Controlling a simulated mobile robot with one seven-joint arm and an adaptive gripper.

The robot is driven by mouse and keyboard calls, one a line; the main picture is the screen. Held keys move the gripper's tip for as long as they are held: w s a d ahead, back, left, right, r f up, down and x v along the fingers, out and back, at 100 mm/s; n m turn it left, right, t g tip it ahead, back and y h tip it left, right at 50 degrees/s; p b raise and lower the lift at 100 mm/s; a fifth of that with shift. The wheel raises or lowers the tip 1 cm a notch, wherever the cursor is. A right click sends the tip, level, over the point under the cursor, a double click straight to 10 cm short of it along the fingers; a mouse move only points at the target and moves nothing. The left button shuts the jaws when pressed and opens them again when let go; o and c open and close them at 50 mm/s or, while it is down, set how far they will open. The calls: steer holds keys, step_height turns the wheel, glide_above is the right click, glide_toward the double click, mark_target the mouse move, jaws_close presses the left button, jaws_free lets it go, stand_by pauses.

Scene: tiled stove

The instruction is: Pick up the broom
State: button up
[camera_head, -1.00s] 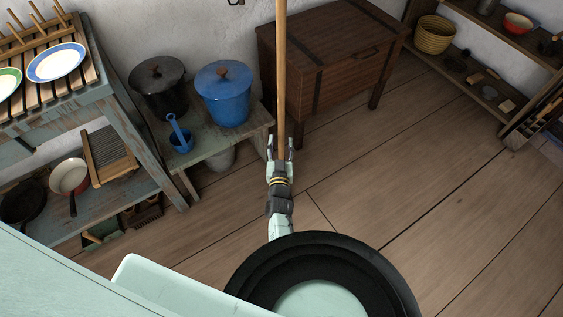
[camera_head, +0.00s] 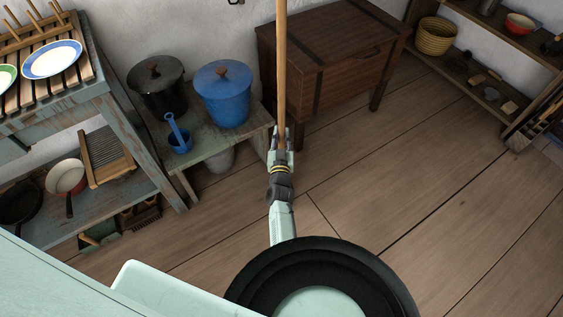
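The broom shows as a long, thin wooden handle (camera_head: 281,70) that runs upright from the top edge of the view down to my gripper. Its head is not visible; the lower part is hidden behind my gripper and arm. My gripper (camera_head: 282,138) is at the lower visible end of the handle, with one finger on each side of it. The fingers lie close against the handle and look shut on it, though they are small in this view.
A dark wooden chest (camera_head: 335,55) stands right behind the handle. A low bench (camera_head: 215,147) at left carries a black pot (camera_head: 158,85), a blue pot (camera_head: 223,97) and a blue ladle (camera_head: 179,135). A shelf rack (camera_head: 105,100) stands far left. The floor (camera_head: 400,180) at right is clear.

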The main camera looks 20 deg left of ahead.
jaws_close()
stand_by(0.4)
steer(key=shift+r, duration=0.15)
